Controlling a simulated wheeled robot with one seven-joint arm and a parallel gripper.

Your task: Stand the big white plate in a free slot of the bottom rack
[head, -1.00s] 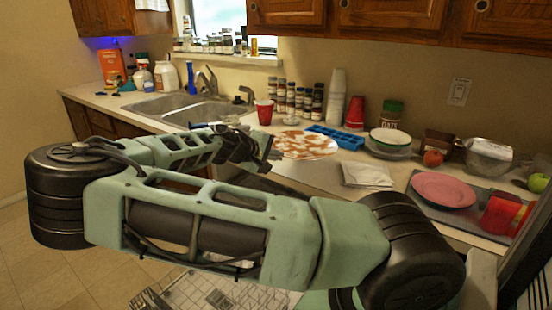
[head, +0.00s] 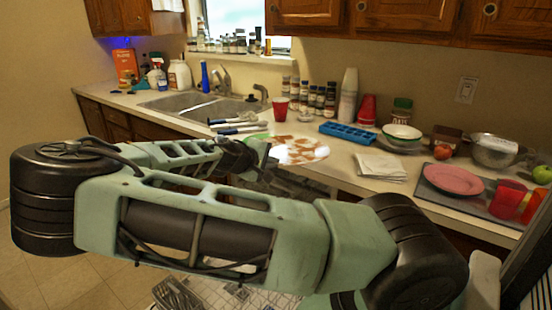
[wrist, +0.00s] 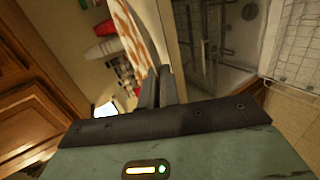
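The big white plate (head: 303,151) has brown stains and is in the middle of the head view, in front of the counter's edge. My gripper (head: 262,155) is at its left side, partly hidden by my arm. In the wrist view, my gripper (wrist: 160,88) has its fingers close together at the lower end of the plate (wrist: 136,35), which stands out from them nearly edge-on; the gripper appears shut on it. The wire bottom rack (head: 215,292) is low in the head view, largely hidden by my arm. A wire rack (wrist: 298,45) also shows at upper right in the wrist view.
The counter holds a pink plate (head: 453,179), red cups (head: 510,203), a folded cloth (head: 382,167), a blue tray (head: 347,133) and several jars. The sink (head: 190,106) is at the left. The dishwasher interior (wrist: 215,60) lies right of the fingers. Cabinet fronts are close at the wrist view's left.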

